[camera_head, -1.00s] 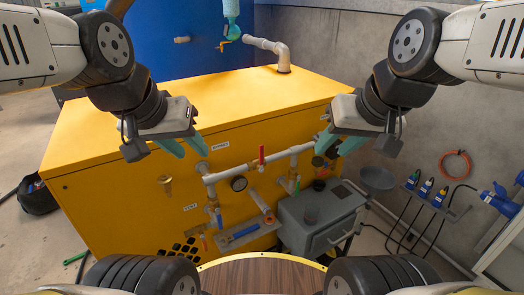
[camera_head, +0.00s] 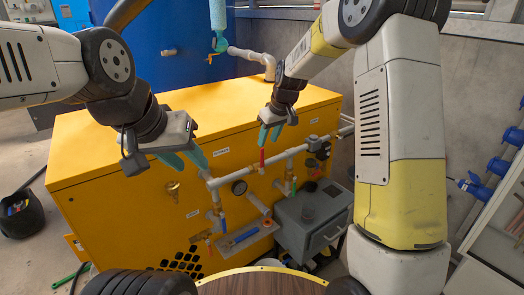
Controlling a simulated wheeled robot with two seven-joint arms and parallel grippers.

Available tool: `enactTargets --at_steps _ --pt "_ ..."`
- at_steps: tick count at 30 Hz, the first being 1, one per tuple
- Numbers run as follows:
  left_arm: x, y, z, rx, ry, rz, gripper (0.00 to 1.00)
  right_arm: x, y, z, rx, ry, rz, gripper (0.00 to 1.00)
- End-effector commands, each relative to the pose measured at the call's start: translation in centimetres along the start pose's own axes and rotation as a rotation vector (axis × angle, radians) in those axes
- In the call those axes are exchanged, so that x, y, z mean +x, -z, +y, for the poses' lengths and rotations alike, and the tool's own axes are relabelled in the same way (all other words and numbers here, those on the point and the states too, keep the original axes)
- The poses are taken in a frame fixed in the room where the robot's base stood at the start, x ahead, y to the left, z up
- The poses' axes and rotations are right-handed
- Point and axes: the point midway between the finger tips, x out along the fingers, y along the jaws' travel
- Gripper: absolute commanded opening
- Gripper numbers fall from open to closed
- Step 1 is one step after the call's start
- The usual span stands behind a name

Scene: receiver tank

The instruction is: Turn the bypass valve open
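A valve with a red lever (camera_head: 262,159) sits on the grey horizontal pipe (camera_head: 231,176) across the front of the yellow cabinet (camera_head: 110,182). Its lever points upward, across the pipe. I cannot read the labels to confirm which valve is the bypass. My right gripper (camera_head: 270,136) points down just above the red lever, its teal fingers apart. The lever's top is close to the fingertips; I cannot tell whether it is between them. My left gripper (camera_head: 186,161) is open and empty, in front of the cabinet, left of the lever.
A blue tank (camera_head: 160,45) stands behind. Wall-side blue connectors (camera_head: 478,184) are at right.

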Motion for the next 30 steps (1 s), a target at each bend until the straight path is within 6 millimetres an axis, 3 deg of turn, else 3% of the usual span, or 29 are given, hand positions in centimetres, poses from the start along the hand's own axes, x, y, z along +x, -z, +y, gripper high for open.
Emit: enactTargets --at_steps 18,30 --pt "0.0 0.0 0.0 0.0 0.0 0.0 0.36 8.1 0.3 0.0 -0.013 0.003 -0.005 0.37" --pt "0.0 0.0 0.0 0.0 0.0 0.0 0.36 8.9 0.3 0.0 -0.013 0.002 -0.004 0.35"
